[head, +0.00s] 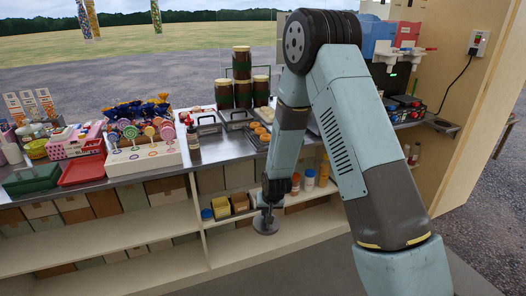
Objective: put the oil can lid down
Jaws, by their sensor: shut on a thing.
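My gripper (267,208) hangs in front of the stall's shelving, below the counter's front edge. It is shut on a dark round disc with a knob, seemingly the oil can lid (265,226). The lid is held roughly level, apart from the counter and in front of the lower shelf; whether it touches anything below cannot be made out. The fingers are small and dark here, so the exact grip is hard to see. An oil can cannot be clearly picked out.
The metal counter (110,187) holds a lollipop stand (143,153), a red tray (82,171), a bottle (193,143) and stacked dark jars (243,95). Small boxes and jars stand on the shelf (240,218) behind my gripper. The lower shelf (120,268) is largely bare.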

